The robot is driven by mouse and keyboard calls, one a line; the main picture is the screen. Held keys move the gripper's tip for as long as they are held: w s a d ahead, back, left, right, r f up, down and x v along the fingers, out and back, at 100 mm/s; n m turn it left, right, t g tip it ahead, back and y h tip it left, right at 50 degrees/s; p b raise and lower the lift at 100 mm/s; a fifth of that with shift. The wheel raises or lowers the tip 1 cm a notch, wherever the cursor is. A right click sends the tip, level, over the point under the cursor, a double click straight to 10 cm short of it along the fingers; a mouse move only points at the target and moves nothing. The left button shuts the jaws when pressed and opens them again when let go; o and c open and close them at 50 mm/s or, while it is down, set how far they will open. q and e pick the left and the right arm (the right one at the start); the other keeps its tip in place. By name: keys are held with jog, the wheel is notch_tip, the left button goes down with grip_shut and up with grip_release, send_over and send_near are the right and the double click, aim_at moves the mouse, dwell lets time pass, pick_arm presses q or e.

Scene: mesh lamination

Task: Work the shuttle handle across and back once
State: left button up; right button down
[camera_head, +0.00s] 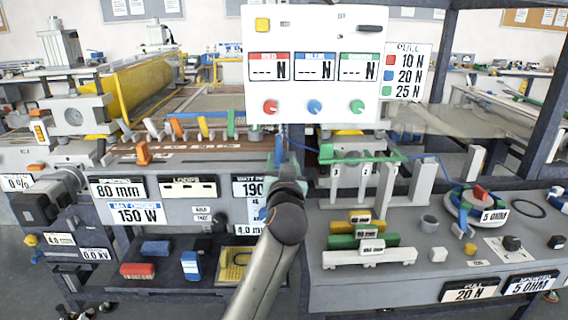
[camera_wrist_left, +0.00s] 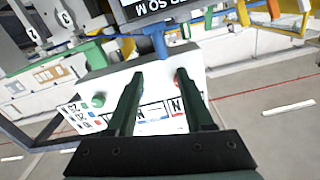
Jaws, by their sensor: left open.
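My left gripper (camera_head: 284,163) is in the middle of the head view, with its arm rising from the bottom. In the left wrist view the gripper (camera_wrist_left: 160,78) is open, its two dark fingers apart with nothing held between them. A blue handle (camera_wrist_left: 157,42) shows just beyond the fingertips there; in the head view a blue upright (camera_head: 279,147) stands right at the gripper. To its left is a row of coloured levers, including an orange one (camera_head: 176,127), a yellow one (camera_head: 203,127) and a green one (camera_head: 231,124). Which one is the shuttle handle I cannot tell. My right gripper is not in view.
A white panel (camera_head: 314,88) with three "N" displays stands above and behind the gripper. Right of it, a green bar (camera_head: 365,156) lies across white posts. A bench (camera_head: 330,258) carries coloured blocks and a coil (camera_head: 470,206). A machine with value displays (camera_head: 140,214) stands left.

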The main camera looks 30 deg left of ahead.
pick_arm(q)
jog(key=shift+s+d, duration=0.15)
jog(key=shift+s, duration=0.1)
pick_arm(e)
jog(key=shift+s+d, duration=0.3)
pick_arm(q)
jog(key=s+d+f+m+g+h, duration=0.1)
jog(key=s+f+g+h, duration=0.15)
jog(key=s+f, duration=0.65)
jog(key=s+d+f+m+g+h, duration=0.1)
jog(key=s+d+f+g+h, duration=0.3)
jog(key=f, duration=0.9)
jog(key=s+d+f+m+g+h, duration=0.1)
jog(key=s+d+f+m+g, duration=0.3)
jog(key=s, duration=0.8)
jog(key=s+d+f+g+h, duration=0.15)
jog(key=s+f, duration=0.45)
jog(key=s, duration=0.6)
jog(key=w+d+f+t+h+p, duration=0.2)
jog(key=w+d+f+t+p, duration=0.2)
jog(key=t+p, duration=0.1)
jog(key=shift+f+t+p, duration=0.35)
jog(key=shift+t+p, duration=0.05)
jog(key=shift+p, duration=0.25)
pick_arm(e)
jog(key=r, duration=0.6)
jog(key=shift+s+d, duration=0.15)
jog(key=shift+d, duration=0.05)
